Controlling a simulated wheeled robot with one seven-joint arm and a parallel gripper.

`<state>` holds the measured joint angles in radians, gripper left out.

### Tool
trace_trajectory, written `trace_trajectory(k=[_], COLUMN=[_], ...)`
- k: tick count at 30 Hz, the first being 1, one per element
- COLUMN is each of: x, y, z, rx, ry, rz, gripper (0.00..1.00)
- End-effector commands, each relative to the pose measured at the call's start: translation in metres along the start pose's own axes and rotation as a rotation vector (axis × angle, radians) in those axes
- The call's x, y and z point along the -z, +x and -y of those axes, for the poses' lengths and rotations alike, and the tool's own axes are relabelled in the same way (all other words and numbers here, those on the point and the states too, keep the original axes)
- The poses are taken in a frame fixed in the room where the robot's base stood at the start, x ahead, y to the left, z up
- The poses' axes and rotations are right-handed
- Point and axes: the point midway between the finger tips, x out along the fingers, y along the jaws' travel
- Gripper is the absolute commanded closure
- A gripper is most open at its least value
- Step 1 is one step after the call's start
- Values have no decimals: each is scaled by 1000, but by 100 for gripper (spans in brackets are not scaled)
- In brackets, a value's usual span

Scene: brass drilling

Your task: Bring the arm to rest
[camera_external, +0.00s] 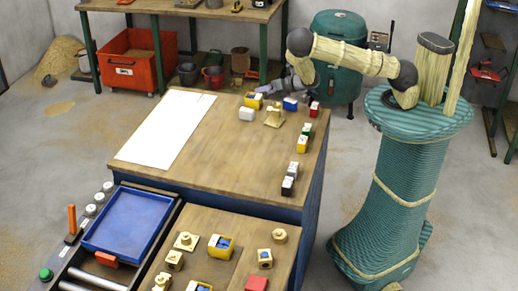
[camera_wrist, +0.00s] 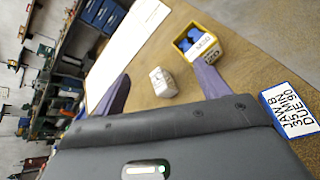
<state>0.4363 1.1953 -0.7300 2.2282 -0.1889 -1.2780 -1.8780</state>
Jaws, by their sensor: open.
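My gripper (camera_external: 262,92) is over the far edge of the wooden workbench (camera_external: 225,140), at the end of my bent arm. In the wrist view its two purple fingers (camera_wrist: 163,88) are spread apart with nothing held between them. A small white block (camera_wrist: 163,82) lies on the bench beyond the fingertips, apart from them; it also shows in the external view (camera_external: 246,114). A yellow bin (camera_wrist: 190,55) with blue pieces in it stands near the right finger. The fingertips are small and partly hidden in the external view.
A brass-coloured stand (camera_external: 273,118), a blue box (camera_external: 290,104) and several small blocks line the bench's right side. A white sheet (camera_external: 166,130) covers its left. A blue tray (camera_external: 128,218) and a second bench with small bins are in front. A label (camera_wrist: 292,110) shows at right.

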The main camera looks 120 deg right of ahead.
Motion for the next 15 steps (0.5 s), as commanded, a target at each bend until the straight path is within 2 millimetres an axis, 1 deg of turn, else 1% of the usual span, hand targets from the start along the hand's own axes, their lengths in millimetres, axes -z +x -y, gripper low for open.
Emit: trace_trajectory(k=[1,5,8,9,11,12,14,15], x=[0,10,20,25,33,38,46,52], y=[-5,-20,-35,-42,-55,-65,-81,-93], z=[-19,-53,-81,-93,-111,-123,-141,-153], rx=[10,62,105,124,156,179,218,246], ry=[96,343,523,595,702,772,874,939], rz=[-13,-60,-105,-125,-157,-180,-214,-237], gripper=[26,26,26,26,26,26,26,26])
